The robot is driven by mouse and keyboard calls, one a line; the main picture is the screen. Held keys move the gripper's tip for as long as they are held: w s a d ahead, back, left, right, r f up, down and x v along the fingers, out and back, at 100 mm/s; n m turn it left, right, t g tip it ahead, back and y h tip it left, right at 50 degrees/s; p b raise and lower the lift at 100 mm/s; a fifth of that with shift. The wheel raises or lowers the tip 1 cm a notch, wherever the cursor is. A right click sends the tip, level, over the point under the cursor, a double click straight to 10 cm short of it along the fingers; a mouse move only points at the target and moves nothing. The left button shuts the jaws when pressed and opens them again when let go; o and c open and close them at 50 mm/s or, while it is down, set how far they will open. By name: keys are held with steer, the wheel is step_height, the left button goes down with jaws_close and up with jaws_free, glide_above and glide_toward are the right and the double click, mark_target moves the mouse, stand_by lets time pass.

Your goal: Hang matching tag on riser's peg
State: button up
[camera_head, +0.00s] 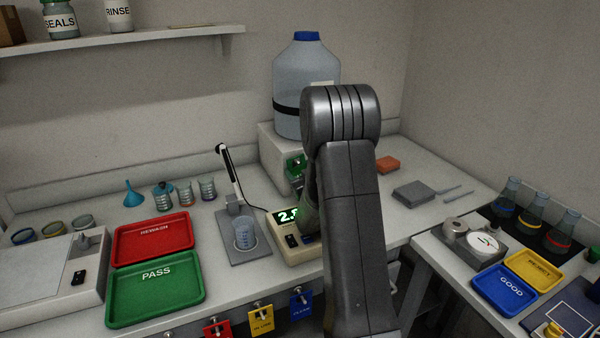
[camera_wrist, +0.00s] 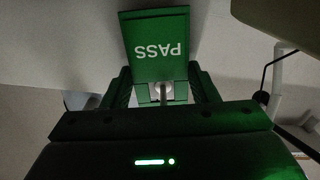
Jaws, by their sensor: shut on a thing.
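My gripper (camera_wrist: 162,92) is shut on a green tag (camera_wrist: 165,50) marked PASS, which appears upside down in the wrist view. In the head view my arm hides most of the gripper. A pale riser (camera_head: 269,155) stands at the back under a large blue-capped carboy (camera_head: 306,85). A small green and dark patch shows at the riser's front beside my arm; I cannot tell whether it is the held tag. The riser's peg is not clear. Red (camera_head: 217,327), yellow (camera_head: 262,319) and blue (camera_head: 301,305) tags hang on the bench's front edge.
A meter (camera_head: 287,251) with a partly hidden lit display sits below the riser. Left of it are a stand with a beaker (camera_head: 245,235), a red tray (camera_head: 153,232) and a green PASS tray (camera_head: 155,292). A grey slab (camera_head: 413,194) lies right of my arm.

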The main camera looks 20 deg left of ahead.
stand_by(0.3)
steer(key=o, duration=1)
steer(key=b+v, duration=0.2)
steer(key=v, duration=1.1)
steer(key=shift+s+d+b, duration=0.25)
steer(key=shift+d+b, duration=0.05)
steer(key=shift+b, duration=0.05)
steer(key=p+x, duration=0.3)
steer(key=x, duration=1.1)
steer(key=shift+r, duration=0.15)
steer(key=shift+s+d+p, duration=0.1)
steer(key=shift+d+p, duration=0.1)
steer(key=shift+p, duration=0.25)
